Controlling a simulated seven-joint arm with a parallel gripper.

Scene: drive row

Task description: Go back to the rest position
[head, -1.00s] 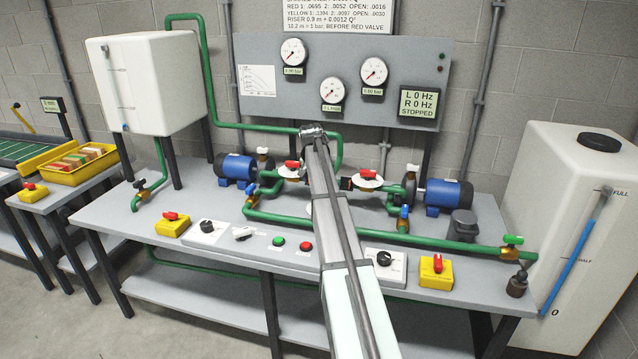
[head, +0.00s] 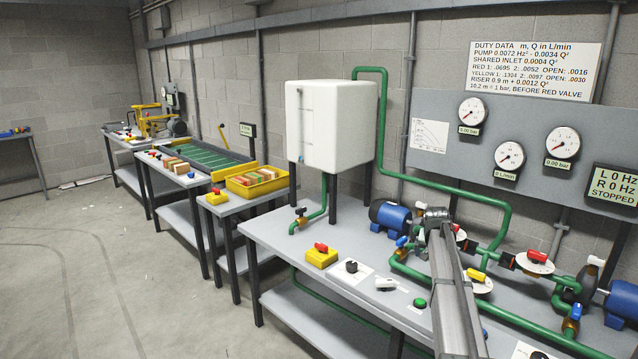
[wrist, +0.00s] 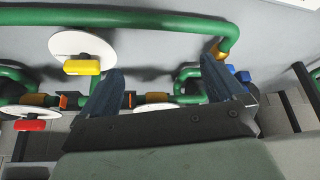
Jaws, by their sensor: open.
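My gripper (head: 435,216) is raised over the pump bench, at the end of my arm, beside the left blue pump (head: 390,216) in the head view. In the wrist view its two dark fingers (wrist: 163,90) are spread apart with nothing between them. Beyond them are green pipes, a yellow valve handle (wrist: 82,67) on a white disc and a red handle (wrist: 30,125). In the head view a yellow handle (head: 476,275) and a red handle (head: 537,256) show right of my arm. My arm hides part of the bench and pipework.
The white tank (head: 330,125) stands on legs at the bench's left end. The panel (head: 440,110) holds gauges and a display reading L 0 Hz, R 0 Hz, STOPPED (head: 614,184). A yellow tray (head: 238,187) sits on the neighbouring table. Open floor (head: 110,270) lies at left.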

